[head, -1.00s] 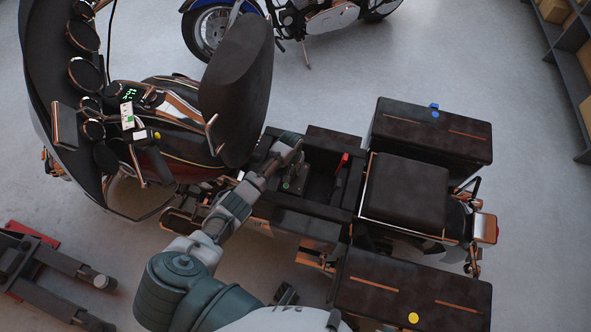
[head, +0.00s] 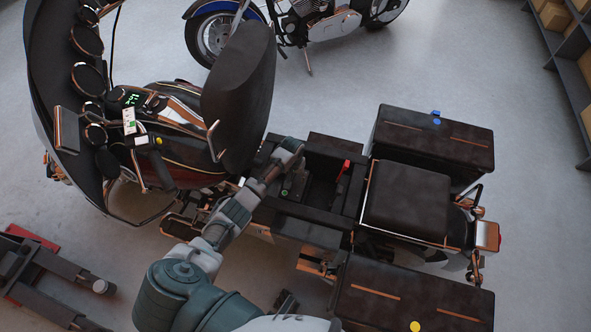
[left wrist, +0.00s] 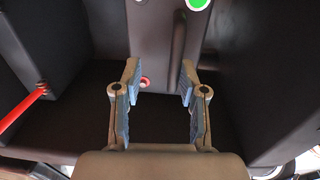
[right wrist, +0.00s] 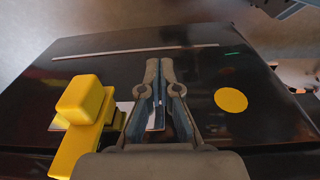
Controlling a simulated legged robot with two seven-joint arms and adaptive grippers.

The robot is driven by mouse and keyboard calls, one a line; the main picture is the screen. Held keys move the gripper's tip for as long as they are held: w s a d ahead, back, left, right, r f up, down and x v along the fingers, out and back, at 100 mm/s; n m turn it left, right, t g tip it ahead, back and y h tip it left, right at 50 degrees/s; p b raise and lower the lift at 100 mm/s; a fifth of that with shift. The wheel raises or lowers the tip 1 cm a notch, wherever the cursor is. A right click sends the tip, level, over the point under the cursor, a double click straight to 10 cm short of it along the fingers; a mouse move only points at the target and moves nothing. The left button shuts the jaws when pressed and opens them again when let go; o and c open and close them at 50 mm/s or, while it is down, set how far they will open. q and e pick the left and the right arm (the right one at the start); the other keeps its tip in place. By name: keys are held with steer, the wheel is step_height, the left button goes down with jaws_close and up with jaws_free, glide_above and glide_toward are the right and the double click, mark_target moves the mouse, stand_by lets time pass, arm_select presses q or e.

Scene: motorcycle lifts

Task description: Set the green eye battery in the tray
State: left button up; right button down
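A dark open bay, which looks like the tray (head: 322,190), sits under the raised seat of the motorcycle. A small green spot (head: 284,192) shows in its left part, beside my left arm. In the left wrist view a green disc with a pale rim (left wrist: 198,4) is cut off by the top edge; the battery's full outline cannot be made out. My right gripper (right wrist: 166,66) is over a dark case, fingertips together, nothing visibly held.
A red handle (head: 343,168) stands in the bay. The raised seat (head: 240,95) is close left of the left gripper. The right wrist view shows a yellow clamp-like part (right wrist: 85,115) and a yellow disc (right wrist: 231,100) on the case. A blue motorcycle (head: 300,25) stands behind.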

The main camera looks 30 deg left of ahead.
arm_select(q)
step_height(320, 180, up, 11)
steer(key=s, duration=0.1)
steer(key=shift+a, duration=0.15)
steer(key=shift+f, duration=0.1)
stand_by(0.6)
